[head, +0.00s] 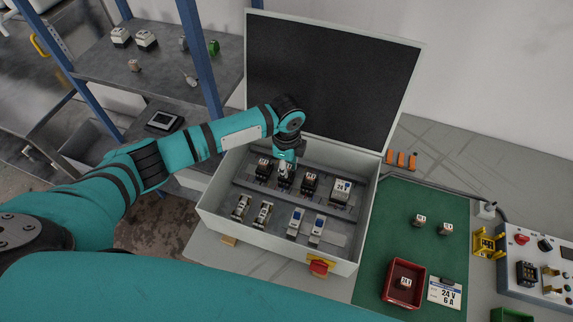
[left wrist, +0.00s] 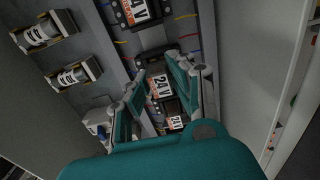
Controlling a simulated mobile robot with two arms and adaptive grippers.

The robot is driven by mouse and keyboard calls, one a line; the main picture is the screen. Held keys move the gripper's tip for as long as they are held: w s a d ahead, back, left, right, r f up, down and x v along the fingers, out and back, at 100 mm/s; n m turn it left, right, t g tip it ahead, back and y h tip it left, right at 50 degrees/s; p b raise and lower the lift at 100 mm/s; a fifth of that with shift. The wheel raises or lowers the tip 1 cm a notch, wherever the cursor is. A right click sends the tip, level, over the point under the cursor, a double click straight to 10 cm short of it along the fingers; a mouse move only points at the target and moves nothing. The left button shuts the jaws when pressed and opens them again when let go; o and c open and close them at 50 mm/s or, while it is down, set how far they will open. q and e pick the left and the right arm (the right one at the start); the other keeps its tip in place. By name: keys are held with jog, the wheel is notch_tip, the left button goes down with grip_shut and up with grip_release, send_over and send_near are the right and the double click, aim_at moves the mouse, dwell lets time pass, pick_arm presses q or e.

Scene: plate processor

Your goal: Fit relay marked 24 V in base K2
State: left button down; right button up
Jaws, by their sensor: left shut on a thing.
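My left gripper (head: 285,168) reaches down into the open cabinet. It is shut on a relay marked 24 V (left wrist: 160,86), which shows between the fingers in the left wrist view. The held relay is at the middle base (left wrist: 157,54) of the back row; I cannot tell whether it is seated. Relays stand in the bases on both sides, one to the left (head: 263,167) and one to the right (head: 310,181). Both also show 24 V labels in the left wrist view. I cannot read the base names. My right gripper is not in view.
The cabinet (head: 220,219) has fuse holders and blue-fronted modules in its front row and a power unit (head: 341,188) at right. On the green mat (head: 385,232) are two loose relays, a red tray (head: 388,294) holding another relay, and a 24 V 6 A card (head: 445,292).

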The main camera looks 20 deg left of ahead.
pick_arm(q)
jog(key=shift+f, duration=0.7)
jog(key=c, duration=1.1)
grip_release()
